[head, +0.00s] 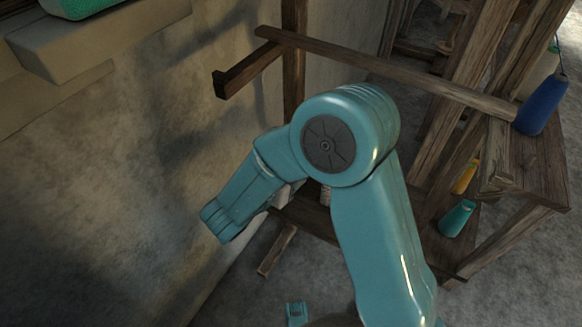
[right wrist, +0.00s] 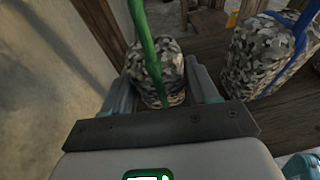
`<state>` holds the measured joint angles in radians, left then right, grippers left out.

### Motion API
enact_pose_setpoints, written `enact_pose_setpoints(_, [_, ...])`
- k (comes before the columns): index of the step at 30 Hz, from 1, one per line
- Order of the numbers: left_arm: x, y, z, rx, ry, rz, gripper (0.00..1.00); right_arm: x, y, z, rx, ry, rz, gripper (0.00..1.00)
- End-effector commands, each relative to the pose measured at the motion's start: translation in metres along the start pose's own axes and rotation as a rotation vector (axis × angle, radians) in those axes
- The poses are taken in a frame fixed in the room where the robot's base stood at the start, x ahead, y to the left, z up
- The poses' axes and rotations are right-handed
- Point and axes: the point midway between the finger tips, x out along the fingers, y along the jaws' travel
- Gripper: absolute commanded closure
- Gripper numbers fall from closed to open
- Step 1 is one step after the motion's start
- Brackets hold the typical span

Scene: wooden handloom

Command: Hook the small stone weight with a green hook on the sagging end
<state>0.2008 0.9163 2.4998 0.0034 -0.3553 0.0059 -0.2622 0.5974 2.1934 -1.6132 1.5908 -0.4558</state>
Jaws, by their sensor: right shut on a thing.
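In the right wrist view, a speckled grey stone weight (right wrist: 172,68) with a green hook (right wrist: 146,42) stands between the two fingers of my right gripper (right wrist: 160,86). The gripper is shut on this weight, one finger on each side. In the head view, my right arm hides most of the gripper and the weight. A long wooden bar (head: 400,72) crosses the loom behind the arm; I cannot tell whether either end sags. My left gripper is not in view.
A larger speckled weight with a blue strap (right wrist: 268,52) stands to the right. The loom's posts (head: 295,60) and shelf (head: 540,160) are close behind my arm. A rough wall fills the left.

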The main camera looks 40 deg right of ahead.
Motion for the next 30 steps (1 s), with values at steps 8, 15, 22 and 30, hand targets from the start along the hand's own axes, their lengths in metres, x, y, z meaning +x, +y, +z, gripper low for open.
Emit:
enact_pose_setpoints(8, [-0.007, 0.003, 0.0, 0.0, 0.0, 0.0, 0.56, -0.009, 0.001, 0.006, 0.0, -0.002, 0.003, 0.78])
enact_pose_setpoints(15, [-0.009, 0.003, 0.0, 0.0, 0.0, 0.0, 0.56, -0.035, 0.001, -0.001, -0.001, -0.003, 0.003, 0.78])
enact_pose_setpoints(22, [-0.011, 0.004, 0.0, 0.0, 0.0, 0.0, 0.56, -0.059, 0.001, -0.009, 0.0, -0.003, 0.003, 0.78])
enact_pose_setpoints(30, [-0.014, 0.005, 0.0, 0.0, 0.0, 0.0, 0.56, -0.087, 0.001, -0.017, 0.001, -0.002, 0.003, 0.78])
